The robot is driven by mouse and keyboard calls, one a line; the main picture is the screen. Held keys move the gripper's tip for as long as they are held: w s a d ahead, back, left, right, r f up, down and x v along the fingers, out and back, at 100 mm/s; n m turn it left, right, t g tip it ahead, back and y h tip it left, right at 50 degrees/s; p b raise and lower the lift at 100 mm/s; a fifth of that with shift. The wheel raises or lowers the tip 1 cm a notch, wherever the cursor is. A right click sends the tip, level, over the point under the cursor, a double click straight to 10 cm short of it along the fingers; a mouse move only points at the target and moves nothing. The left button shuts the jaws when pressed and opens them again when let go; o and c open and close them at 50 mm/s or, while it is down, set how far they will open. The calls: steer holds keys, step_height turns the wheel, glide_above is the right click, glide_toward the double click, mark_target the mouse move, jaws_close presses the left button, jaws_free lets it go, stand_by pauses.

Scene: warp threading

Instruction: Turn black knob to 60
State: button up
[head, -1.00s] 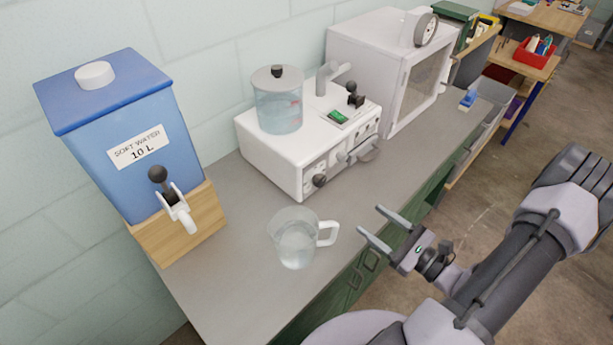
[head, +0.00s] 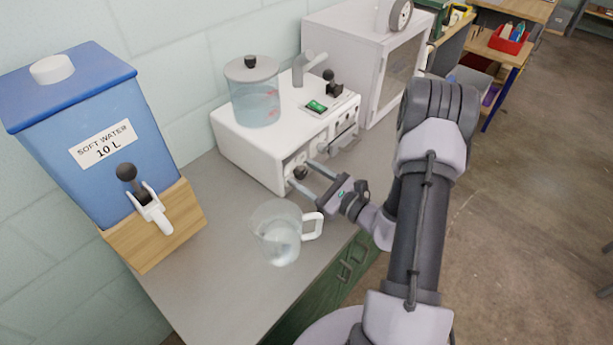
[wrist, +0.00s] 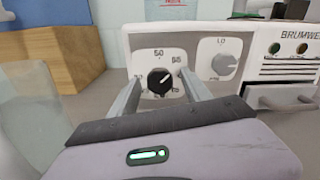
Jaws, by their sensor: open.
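The black knob (wrist: 160,80) sits on a white dial plate on the front of the white machine (head: 232,146). In the wrist view its dial shows 50 at the top and another number, too small to read surely, at upper right. A light mark on the knob seems to point to the upper right. In the head view the knob (head: 301,172) is partly hidden by my fingers. My gripper (head: 306,176) is open, with one finger on each side of the knob in the wrist view. I cannot tell whether the fingers touch it.
A second, grey knob (wrist: 222,64) is right of the black one. A glass jug (head: 276,234) stands on the grey bench close to my gripper. A blue water tank (head: 85,120) with a tap is at left, a white cabinet (head: 345,55) behind the machine.

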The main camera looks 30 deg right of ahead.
steer(key=shift+c, duration=0.3)
jaws_close()
steer(key=m+p, duration=0.2)
steer(key=m, duration=0.1)
steer(key=shift+r+m, duration=0.1)
steer(key=shift+m, duration=0.3)
steer(key=m+p, duration=0.2)
steer(key=m, duration=0.2)
steer(key=shift+m+p, duration=0.4)
steer(key=shift+o, duration=0.3)
jaws_free()
